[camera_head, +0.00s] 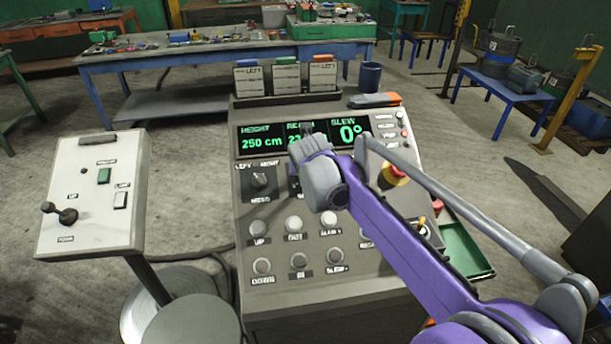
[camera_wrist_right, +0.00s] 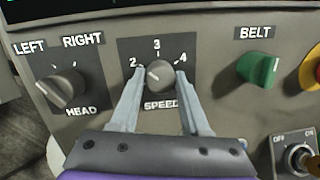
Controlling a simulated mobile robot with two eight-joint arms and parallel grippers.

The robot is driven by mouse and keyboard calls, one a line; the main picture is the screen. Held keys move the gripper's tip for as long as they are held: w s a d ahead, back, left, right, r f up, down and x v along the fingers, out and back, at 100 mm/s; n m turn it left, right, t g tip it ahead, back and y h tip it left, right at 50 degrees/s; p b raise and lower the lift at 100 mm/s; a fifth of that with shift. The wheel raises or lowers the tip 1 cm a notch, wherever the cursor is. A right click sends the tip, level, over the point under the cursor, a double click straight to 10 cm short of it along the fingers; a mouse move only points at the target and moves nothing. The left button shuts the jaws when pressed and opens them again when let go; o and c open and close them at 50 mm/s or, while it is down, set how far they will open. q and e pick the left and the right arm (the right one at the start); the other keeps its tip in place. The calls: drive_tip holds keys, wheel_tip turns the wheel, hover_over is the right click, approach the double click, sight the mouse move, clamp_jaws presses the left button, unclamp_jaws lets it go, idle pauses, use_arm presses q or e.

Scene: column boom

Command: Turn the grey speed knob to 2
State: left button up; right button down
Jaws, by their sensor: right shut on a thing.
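The grey speed knob (camera_wrist_right: 160,74) is in the middle of the wrist view, on a dark plate with 2 at its left, 3 above and 4 at its right. My right gripper (camera_wrist_right: 159,82) has one finger on each side of it and is shut on it. The knob's pointer seems to lean to the upper left, but I cannot read its exact setting. In the head view my purple right arm reaches in from the right, and its gripper (camera_head: 306,150) hides the knob. My left gripper is not in view.
The LEFT/RIGHT HEAD knob (camera_wrist_right: 66,88) is left of the speed knob; the green BELT knob (camera_wrist_right: 258,68) is right. A red stop button (camera_head: 392,174) and several round buttons share the panel. The display (camera_head: 345,133) reads HEIGHT 250 cm and SLEW 0°.

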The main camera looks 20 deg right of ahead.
drive_tip(key=shift+n, duration=1.2)
drive_tip(key=shift+c, duration=1.9)
unclamp_jaws()
drive_tip(key=v, duration=1.1)
drive_tip(key=shift+d, duration=0.2)
drive_tip(key=shift+s+f, duration=0.1)
drive_tip(key=shift+f, duration=0.05)
